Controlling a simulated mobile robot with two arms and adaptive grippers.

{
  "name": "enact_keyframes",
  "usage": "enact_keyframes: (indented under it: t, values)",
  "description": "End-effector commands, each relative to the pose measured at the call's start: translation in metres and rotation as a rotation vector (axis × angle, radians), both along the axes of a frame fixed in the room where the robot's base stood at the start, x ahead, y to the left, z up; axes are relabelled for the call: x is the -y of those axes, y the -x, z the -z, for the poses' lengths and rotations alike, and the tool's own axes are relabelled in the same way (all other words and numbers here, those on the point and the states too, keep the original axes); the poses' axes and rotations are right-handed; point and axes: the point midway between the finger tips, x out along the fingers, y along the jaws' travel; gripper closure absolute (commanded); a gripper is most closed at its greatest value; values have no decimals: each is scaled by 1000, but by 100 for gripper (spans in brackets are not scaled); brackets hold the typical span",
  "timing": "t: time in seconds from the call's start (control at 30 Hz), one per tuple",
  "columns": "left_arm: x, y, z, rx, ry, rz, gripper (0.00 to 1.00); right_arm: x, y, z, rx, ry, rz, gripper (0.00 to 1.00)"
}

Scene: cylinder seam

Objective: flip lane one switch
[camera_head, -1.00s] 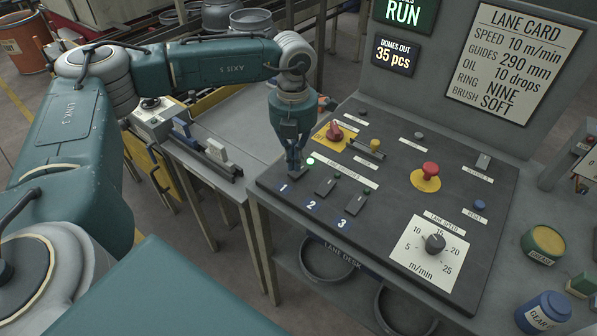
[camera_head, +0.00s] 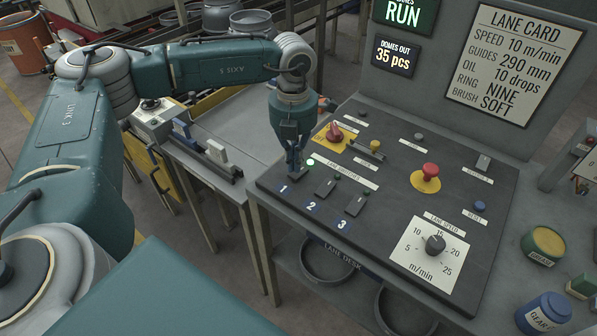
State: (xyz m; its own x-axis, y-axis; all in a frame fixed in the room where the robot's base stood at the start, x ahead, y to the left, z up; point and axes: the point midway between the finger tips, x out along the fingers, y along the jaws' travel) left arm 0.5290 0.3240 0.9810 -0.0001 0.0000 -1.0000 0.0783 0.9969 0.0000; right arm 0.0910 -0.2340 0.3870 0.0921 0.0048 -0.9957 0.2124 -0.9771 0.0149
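The desk panel (camera_head: 400,255) carries a row of three lane switches marked 1, 2 and 3. My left gripper (camera_head: 297,172) points down at the lane one switch, just behind the label 1 (camera_head: 283,189). Its fingers look closed together and hold nothing that I can see. They cover most of the lane one switch, so its position and any contact are hidden. The lane two switch (camera_head: 326,187) and lane three switch (camera_head: 356,204) are in plain view to the right. My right gripper is not in view.
A red knob (camera_head: 334,133) on a yellow plate and a small yellow-topped control (camera_head: 376,146) stand close behind the gripper. A red mushroom button (camera_head: 429,172), a blue reset button (camera_head: 480,206) and a speed dial (camera_head: 435,244) lie farther right.

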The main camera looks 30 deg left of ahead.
Motion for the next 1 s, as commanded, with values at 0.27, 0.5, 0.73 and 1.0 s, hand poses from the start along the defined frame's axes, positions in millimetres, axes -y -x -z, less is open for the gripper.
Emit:
enact_keyframes:
  t: [0.27,0.5,0.73,1.0]
  values:
    - [0,0,2,0,0,0,100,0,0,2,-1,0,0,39]
    - [0,0,6,0,0,0,100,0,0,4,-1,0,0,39]
    - [0,0,9,0,0,0,100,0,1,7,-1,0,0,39]
    - [0,0,13,0,0,0,100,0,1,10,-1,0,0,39]
